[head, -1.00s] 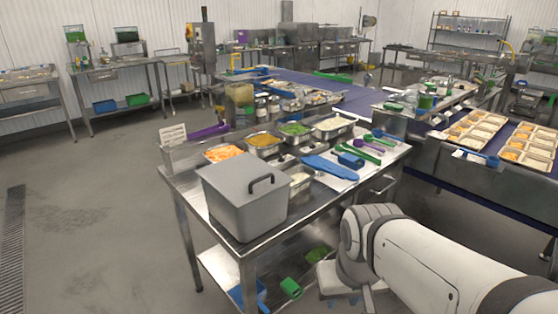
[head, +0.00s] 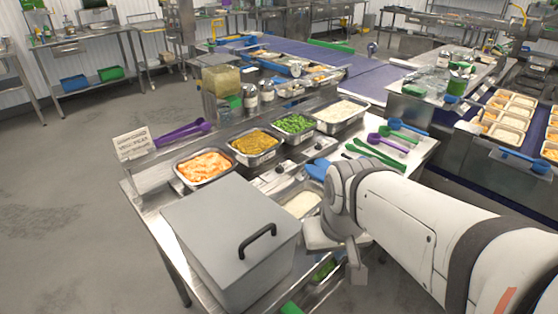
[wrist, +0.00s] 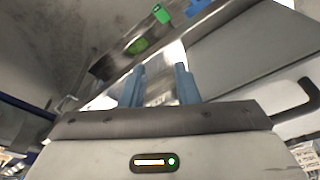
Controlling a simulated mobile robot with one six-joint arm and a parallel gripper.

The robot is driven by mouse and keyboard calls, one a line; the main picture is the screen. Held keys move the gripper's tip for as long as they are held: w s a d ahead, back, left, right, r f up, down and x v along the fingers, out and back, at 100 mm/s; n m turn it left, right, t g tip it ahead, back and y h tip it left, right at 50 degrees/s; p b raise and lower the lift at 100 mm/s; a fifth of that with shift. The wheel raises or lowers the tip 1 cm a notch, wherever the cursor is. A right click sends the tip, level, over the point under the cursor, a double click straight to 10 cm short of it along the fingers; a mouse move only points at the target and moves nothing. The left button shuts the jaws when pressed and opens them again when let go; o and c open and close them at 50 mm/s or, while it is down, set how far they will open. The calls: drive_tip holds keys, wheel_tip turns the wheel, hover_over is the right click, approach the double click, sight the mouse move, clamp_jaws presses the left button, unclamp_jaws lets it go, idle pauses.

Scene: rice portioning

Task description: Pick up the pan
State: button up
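Several steel pans stand on the steel table; the frames do not single one out. One holds orange food (head: 204,167), others yellow food (head: 255,142), green food (head: 294,123) and white food (head: 341,111). A further pan with white contents (head: 301,204) sits nearer, beside the large grey lidded box (head: 215,225) with a black handle. My gripper (wrist: 160,86) shows two blue fingers standing apart with nothing visibly held between them. In the wrist view the grey lidded box (wrist: 255,50) is to the right of the fingers.
Purple utensils (head: 183,132) lie behind the orange food beside a sign (head: 132,143). Green utensils (head: 375,154) lie at the table's right. A conveyor with filled trays (head: 500,125) stands at the right. Open floor (head: 60,190) lies to the left.

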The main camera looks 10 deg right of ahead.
drive_tip(key=w+d+r+m+p, duration=0.1)
drive_tip(key=w+r+m+p, duration=0.4)
drive_tip(key=w, duration=0.4)
drive_tip(key=m+g+p, duration=0.2)
drive_tip(key=m+p, duration=0.1)
drive_tip(key=m, duration=0.2)
hover_over(312, 209)
drive_tip(key=d, duration=0.2)
wheel_tip(312, 209, down, 8)
drive_tip(key=shift+y, duration=0.4)
drive_tip(key=shift+w+a+f+p, duration=0.15)
drive_tip(key=shift+a+f, duration=0.15)
drive_tip(key=shift+f, duration=1.05)
drive_tip(key=shift+w+a+f+p, duration=0.15)
drive_tip(key=shift+a+f, duration=0.1)
drive_tip(key=shift+f, duration=1.05)
drive_tip(key=shift+w+a+f+p, duration=0.15)
drive_tip(key=shift+a+f, duration=0.15)
drive_tip(key=shift+f, duration=1.05)
drive_tip(key=shift+c, duration=0.5)
clamp_jaws()
